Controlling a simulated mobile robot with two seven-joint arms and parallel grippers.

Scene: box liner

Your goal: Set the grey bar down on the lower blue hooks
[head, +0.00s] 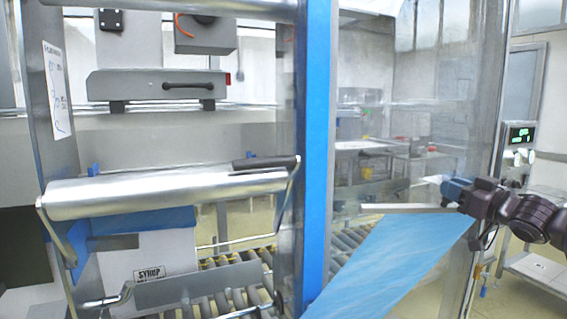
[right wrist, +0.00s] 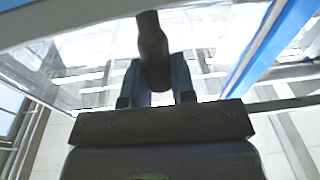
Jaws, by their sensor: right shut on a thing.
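The grey bar (head: 405,208) is a thin pale rod at right centre in the head view, roughly level. My right gripper (head: 457,192), with blue fingers, is at its right end. In the right wrist view its fingers (right wrist: 153,85) are shut around a dark round grip (right wrist: 152,50). A small blue piece (head: 94,170) and a larger blue piece (head: 78,256) on the left frame may be hooks; I cannot tell which are the lower ones. My left gripper is not in view.
A silver roller (head: 165,190) in a wire frame spans the left. Below it stands a white box (head: 150,250) marked SYRUP by a roller conveyor (head: 225,285). A blue post (head: 318,130) stands mid-view. A blue sheet (head: 395,262) slopes below the bar.

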